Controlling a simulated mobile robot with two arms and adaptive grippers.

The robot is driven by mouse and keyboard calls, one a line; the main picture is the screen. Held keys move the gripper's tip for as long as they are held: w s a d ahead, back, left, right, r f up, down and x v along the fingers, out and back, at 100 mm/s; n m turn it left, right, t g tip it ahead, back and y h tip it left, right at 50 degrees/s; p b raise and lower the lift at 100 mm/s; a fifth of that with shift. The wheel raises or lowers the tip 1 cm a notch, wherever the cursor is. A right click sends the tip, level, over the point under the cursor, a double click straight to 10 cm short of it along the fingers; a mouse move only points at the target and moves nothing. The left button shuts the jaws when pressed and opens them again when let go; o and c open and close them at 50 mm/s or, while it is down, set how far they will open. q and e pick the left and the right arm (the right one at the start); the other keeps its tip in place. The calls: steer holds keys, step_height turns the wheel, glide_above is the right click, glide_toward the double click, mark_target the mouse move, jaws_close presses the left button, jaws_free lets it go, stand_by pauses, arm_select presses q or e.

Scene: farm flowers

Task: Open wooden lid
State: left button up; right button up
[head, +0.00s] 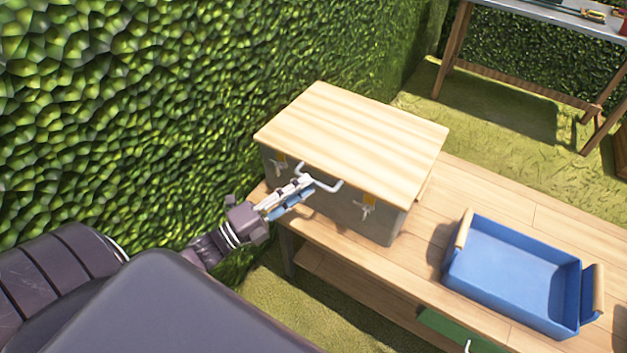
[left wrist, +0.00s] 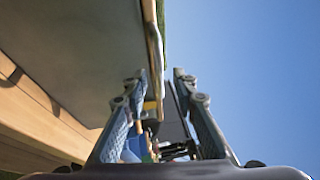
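A grey box stands on a wooden bench, topped by a flat pale wooden lid (head: 352,125). The lid lies level and closed on the box (head: 345,211). A white handle (head: 328,186) sticks out at the lid's front edge. My left gripper (head: 308,186) is at this handle, in front of the box. In the left wrist view the fingers of my left gripper (left wrist: 157,76) stand apart, with the lid's edge (left wrist: 153,45) seen close by and partly between them. I cannot tell whether they touch the handle. My right gripper is not in view.
A blue tray (head: 515,265) with wooden handles stands on the bench (head: 480,194) right of the box. A green hedge (head: 150,110) rises close behind and left of the box. Another table (head: 545,12) with tools stands at the back right. Space above the lid is clear.

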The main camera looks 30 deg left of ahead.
arm_select(q)
steer(key=shift+x, duration=1.85)
steer(key=shift+f, duration=0.1)
jaws_close()
